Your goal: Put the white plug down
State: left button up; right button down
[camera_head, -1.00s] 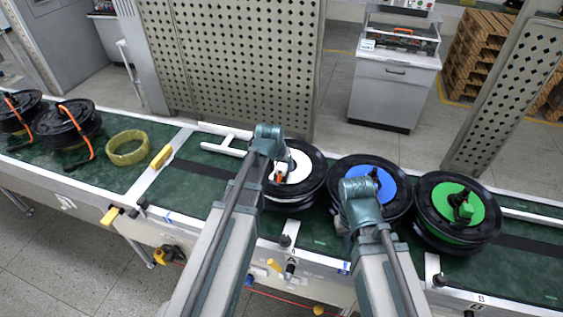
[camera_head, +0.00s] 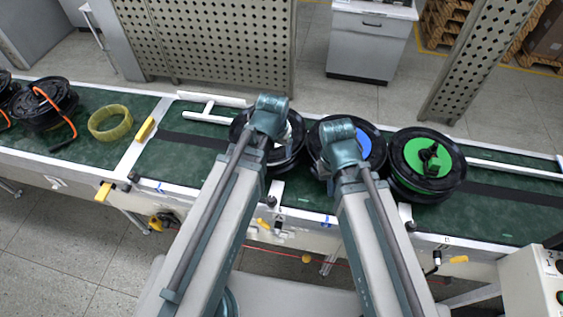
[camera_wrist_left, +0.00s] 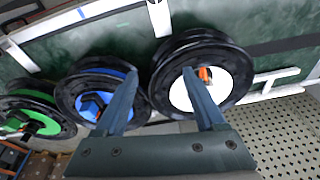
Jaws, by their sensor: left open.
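The white-centred hub motor (camera_wrist_left: 232,76) is a black wheel on the green conveyor. In the head view, my left gripper (camera_head: 270,118) covers much of it. In the left wrist view, my left gripper (camera_wrist_left: 160,71) is open with nothing between its fingers. One finger overlaps the white face, beside a small orange piece (camera_wrist_left: 206,74). I cannot make out the white plug clearly; it may be behind that finger. My right gripper (camera_head: 339,145) is over the blue-centred motor (camera_head: 372,142), and its fingers are hidden.
A green-centred motor (camera_head: 428,158) sits at the right. A yellow ring (camera_head: 110,123) and a black reel with an orange cable (camera_head: 45,104) lie at the left. A white T-shaped bar (camera_head: 208,110) is beside the white-centred motor. A control box (camera_head: 535,280) stands at lower right.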

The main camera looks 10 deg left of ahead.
pick_arm(q)
jog(key=s+d+m+g+y, duration=0.1)
jog(key=s+d, duration=0.4)
jog(key=s, duration=0.5)
jog(key=shift+s+d+f+m+g, duration=0.2)
jog(key=shift+s+m+g, duration=0.15)
jog(key=shift+g, duration=0.45)
notch_tip(320, 180, down, 9)
jog(key=b, duration=0.9)
